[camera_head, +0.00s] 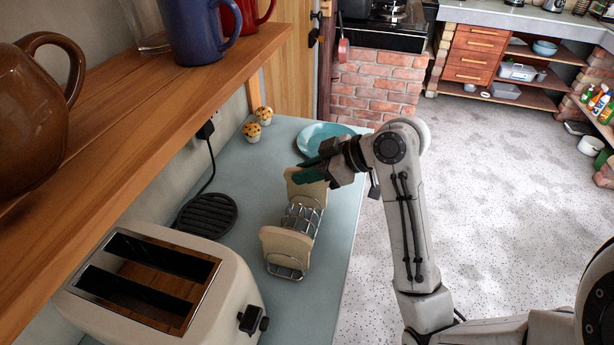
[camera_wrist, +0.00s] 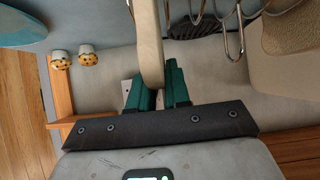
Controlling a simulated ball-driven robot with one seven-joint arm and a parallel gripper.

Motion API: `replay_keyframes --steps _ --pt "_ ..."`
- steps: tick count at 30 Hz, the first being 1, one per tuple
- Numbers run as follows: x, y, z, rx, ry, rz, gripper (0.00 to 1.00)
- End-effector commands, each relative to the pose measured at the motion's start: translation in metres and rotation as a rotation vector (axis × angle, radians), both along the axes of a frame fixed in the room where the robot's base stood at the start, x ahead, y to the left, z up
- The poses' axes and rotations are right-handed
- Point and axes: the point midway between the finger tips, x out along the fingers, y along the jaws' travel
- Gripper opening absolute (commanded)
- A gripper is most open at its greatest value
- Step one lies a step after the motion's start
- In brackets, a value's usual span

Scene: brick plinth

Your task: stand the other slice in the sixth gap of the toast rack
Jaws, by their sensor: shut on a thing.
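The wire toast rack (camera_head: 301,218) stands on the blue-grey counter. One pale slice (camera_head: 286,246) stands upright in its near end. The other slice (camera_head: 307,190) is upright at the far end, with my gripper (camera_head: 312,171) shut on its top part. In the wrist view the held slice (camera_wrist: 150,45) runs between the green fingers (camera_wrist: 155,80). Rack wires (camera_wrist: 236,35) show to its right, and a thin wire seems to show just to its left. Its lower edge is hidden, so I cannot tell how deep it sits.
A cream toaster (camera_head: 165,285) stands at the near end of the counter. A black round trivet (camera_head: 207,215) lies left of the rack. Two muffins (camera_head: 258,123) and a turquoise plate (camera_head: 322,139) are beyond it. A wooden shelf (camera_head: 150,100) with mugs overhangs the left side.

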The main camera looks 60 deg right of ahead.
Motion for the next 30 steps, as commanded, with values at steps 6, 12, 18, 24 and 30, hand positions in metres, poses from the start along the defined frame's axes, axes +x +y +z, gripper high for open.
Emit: replay_keyframes --steps 6,12,18,24,30 --pt "0.000 0.000 -0.016 0.000 -0.001 0.001 0.00" --pt "0.000 0.000 -0.016 0.000 -0.001 0.001 0.00" --pt "0.000 0.000 -0.018 0.000 -0.001 0.001 0.24" --pt "0.000 0.000 -0.018 -0.001 0.000 0.001 0.43" --pt "0.000 0.000 -0.018 -0.001 0.000 0.001 0.43"
